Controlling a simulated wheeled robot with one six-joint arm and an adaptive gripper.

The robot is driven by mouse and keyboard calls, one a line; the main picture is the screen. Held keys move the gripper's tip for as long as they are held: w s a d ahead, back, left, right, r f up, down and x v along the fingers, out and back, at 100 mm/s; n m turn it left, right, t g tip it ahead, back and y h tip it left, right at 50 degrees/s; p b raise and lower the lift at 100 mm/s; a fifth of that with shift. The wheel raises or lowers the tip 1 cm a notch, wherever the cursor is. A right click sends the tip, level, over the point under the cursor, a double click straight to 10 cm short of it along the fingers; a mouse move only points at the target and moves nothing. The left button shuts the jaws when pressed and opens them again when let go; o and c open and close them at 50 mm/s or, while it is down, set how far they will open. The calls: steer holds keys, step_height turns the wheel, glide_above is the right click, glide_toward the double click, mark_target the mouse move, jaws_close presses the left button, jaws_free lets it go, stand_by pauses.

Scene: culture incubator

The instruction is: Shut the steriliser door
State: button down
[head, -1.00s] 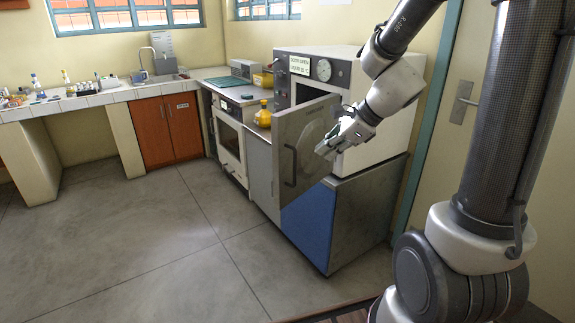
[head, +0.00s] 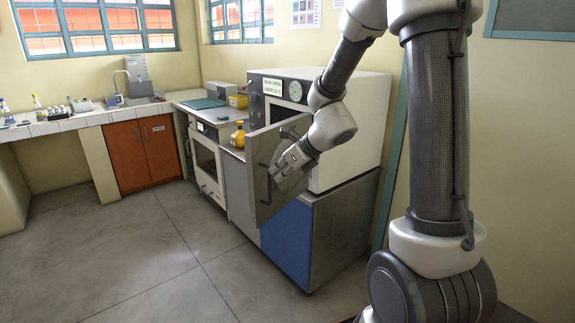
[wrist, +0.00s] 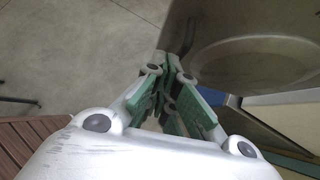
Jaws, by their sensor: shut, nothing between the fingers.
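The steriliser (head: 345,125) is a white box with a dark control panel and a round gauge, on a blue and grey stand. Its grey metal door (head: 262,150) stands open, swung out from the front, with the dark chamber showing above it. A dark bar handle (head: 263,184) is near the door's left edge. My gripper (head: 279,172) is shut and empty in front of the door face, just right of the handle. In the wrist view the green-padded fingers (wrist: 168,92) are beside the door (wrist: 215,30) with its round raised panel; I cannot tell whether they touch.
A yellow bottle (head: 239,134) stands on the counter left of the door. A white oven (head: 207,165) and red-brown cupboard (head: 142,152) are farther left. The grey floor (head: 150,250) in front is clear.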

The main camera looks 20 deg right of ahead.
steer(key=shift+w+a+f, duration=0.3)
steer(key=shift+w+a, duration=0.25)
steer(key=shift+w, duration=0.25)
steer(key=shift+w+a+f, duration=0.25)
steer(key=shift+w+a, duration=0.25)
steer(key=shift+w, duration=0.3)
steer(key=shift+w+a+f, duration=0.3)
steer(key=shift+w+a, duration=0.25)
steer(key=shift+w, duration=0.25)
steer(key=shift+a, duration=0.1)
